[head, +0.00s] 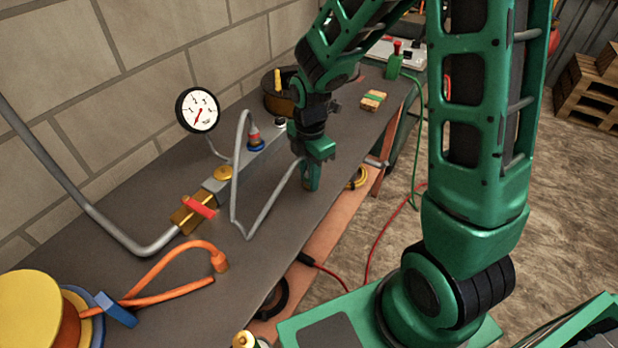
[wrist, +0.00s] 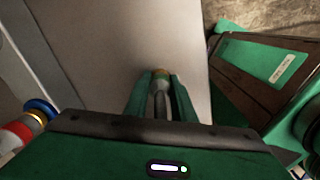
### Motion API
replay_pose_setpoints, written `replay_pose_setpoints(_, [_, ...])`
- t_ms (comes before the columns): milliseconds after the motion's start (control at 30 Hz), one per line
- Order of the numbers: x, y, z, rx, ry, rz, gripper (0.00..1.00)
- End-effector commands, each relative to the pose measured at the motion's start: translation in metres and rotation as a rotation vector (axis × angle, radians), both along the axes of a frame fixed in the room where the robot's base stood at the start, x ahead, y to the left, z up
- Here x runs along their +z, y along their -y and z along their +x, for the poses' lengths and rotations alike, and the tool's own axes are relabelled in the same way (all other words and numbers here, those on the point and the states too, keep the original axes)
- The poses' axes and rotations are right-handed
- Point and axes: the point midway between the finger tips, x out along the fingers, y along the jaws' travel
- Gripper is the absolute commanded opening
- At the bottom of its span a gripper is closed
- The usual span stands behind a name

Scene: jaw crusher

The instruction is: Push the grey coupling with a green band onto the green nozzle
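My gripper (head: 313,183) is above the dark bench, near its front edge, and points down. In the wrist view its two green fingers (wrist: 161,88) are closed around the grey coupling (wrist: 160,85). The coupling's far end looks brassy; I cannot make out its green band clearly. A grey hose (head: 273,212) runs from the fingers in a loop over the bench, back up to the pipework. I cannot pick out the green nozzle for certain in either view. A nozzle with blue and red rings (head: 255,140) stands on the grey manifold; it also shows in the wrist view (wrist: 38,112).
A pressure gauge (head: 198,109) and a red-handled valve (head: 200,206) stand left of the gripper. An orange hose (head: 175,265) lies at the front left. A banded wooden block (head: 373,100) and a dark round pot (head: 281,92) are farther back. The bench's front middle is clear.

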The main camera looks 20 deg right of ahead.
Motion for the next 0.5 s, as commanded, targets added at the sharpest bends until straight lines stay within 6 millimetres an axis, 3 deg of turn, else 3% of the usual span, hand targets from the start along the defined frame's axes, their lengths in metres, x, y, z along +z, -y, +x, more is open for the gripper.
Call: replay_pose_setpoints(500, [0.010, 0.000, 0.001, 0.000, 0.002, 0.000, 0.03])
